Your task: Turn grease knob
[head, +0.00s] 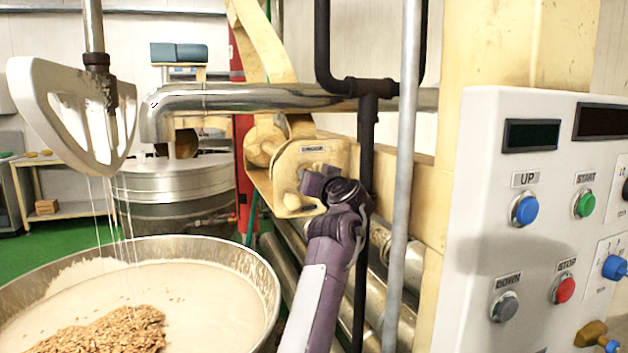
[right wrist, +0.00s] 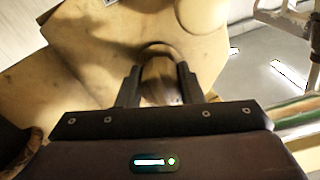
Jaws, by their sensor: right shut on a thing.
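The grease knob is a rounded, cream-yellow knob (head: 292,201) on the lower part of a yellow machine housing (head: 290,165) in the middle of the head view. My right gripper (head: 306,200) reaches up to it from below and is shut on it. In the right wrist view the knob (right wrist: 160,78) sits between the two dark fingers (right wrist: 158,92), partly hidden by them. A small label (head: 314,149) on the housing is too small to read surely. My left gripper is not in view.
A dark vertical pipe (head: 367,140) and a grey pole (head: 403,170) stand just right of my right arm. A control panel (head: 470,200) with buttons is at right. A large bowl of cream mix and nuts (head: 262,275) is at lower left, under a white paddle (head: 35,95).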

